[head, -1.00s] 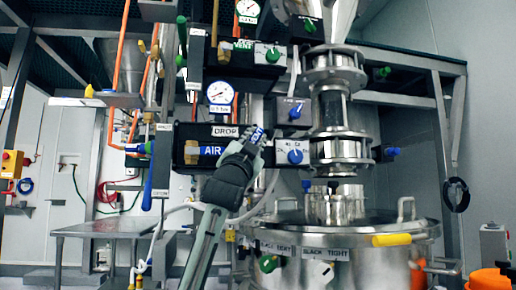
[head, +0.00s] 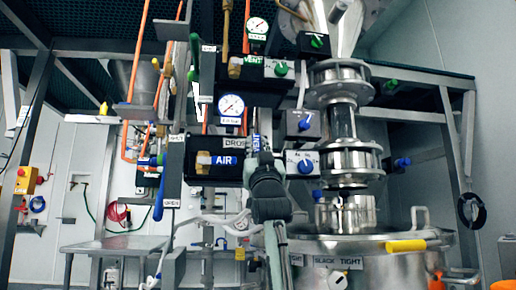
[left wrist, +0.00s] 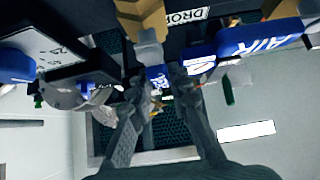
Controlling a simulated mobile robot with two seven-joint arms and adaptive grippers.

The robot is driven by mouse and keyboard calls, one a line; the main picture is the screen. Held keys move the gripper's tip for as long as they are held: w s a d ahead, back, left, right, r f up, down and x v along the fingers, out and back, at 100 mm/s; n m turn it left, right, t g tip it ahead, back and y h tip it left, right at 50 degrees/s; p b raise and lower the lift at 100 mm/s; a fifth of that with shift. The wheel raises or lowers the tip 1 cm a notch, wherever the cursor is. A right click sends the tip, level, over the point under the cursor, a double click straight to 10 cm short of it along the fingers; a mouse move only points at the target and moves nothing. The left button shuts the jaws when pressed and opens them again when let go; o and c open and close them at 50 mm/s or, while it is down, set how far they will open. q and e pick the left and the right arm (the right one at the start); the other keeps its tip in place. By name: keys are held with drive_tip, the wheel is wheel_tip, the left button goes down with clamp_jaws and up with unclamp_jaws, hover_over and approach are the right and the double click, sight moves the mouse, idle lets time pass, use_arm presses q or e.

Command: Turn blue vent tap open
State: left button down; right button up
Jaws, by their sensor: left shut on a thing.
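The blue vent tap (head: 255,143), with a white VENT label, is beside the blue AIR label (head: 223,160) on the dark valve box. My left gripper (head: 263,158) reaches up from below and is shut on the tap, covering its lower part. In the left wrist view, the two fingers of my left gripper (left wrist: 158,88) stand either side of the blue labelled tap (left wrist: 160,78). The tap's pivot is hidden, so I cannot tell its exact angle. My right gripper is not in view.
A blue knob (head: 305,166) on a white plate is close to the right of my gripper. A pressure gauge (head: 231,105) is above. The steel vessel (head: 400,260) with a yellow handle (head: 405,245) is below right. A steel table (head: 115,244) stands left.

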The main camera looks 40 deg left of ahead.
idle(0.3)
use_arm(q)
drive_tip(key=c, duration=1.4)
unclamp_jaws()
drive_tip(key=v, duration=1.2)
